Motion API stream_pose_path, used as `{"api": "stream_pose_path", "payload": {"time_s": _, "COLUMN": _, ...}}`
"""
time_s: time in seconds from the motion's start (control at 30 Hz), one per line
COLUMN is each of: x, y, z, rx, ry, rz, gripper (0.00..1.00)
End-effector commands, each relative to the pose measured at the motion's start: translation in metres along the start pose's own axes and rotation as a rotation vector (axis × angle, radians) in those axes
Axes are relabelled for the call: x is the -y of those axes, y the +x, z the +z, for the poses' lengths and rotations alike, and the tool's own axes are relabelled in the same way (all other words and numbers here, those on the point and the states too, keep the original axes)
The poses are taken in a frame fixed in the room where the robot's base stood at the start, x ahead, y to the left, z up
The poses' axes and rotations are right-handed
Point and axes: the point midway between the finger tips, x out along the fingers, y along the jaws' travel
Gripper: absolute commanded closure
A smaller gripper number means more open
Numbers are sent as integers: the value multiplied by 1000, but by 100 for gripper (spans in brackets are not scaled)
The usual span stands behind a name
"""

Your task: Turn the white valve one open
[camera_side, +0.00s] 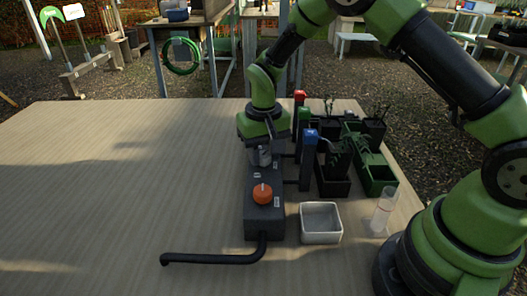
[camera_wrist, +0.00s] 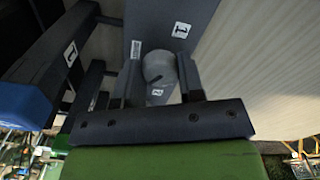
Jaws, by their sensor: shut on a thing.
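The dark manifold box (camera_side: 264,225) stands on the table with an orange valve (camera_side: 263,194) on its top. My gripper (camera_side: 262,157) points down over the far part of the box, beyond the orange valve. In the wrist view, the greyish-white valve (camera_wrist: 159,68) sits between the two fingers of my gripper (camera_wrist: 160,82). The fingers are shut on its sides. In the side view the fingers mostly hide this valve.
Posts with red (camera_side: 299,95), green (camera_side: 304,115) and blue (camera_side: 310,136) tops stand right of the box, near planters (camera_side: 376,182). A white tray (camera_side: 321,238) and a clear cylinder (camera_side: 383,210) stand front right. A black pipe (camera_side: 210,259) runs left. The table's left is clear.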

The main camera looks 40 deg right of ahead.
Motion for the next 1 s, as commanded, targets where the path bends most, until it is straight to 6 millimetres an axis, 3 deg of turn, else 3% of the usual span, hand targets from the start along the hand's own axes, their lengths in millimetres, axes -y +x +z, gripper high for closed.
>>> {"api": "stream_pose_path", "payload": {"time_s": 0.5, "x": 0, "y": -1, "z": 0, "rx": -1, "ry": -424, "rz": -1, "gripper": 88}}
{"api": "stream_pose_path", "payload": {"time_s": 1.0, "x": 0, "y": -1, "z": 0, "rx": -1, "ry": -576, "rz": 0, "gripper": 88}}
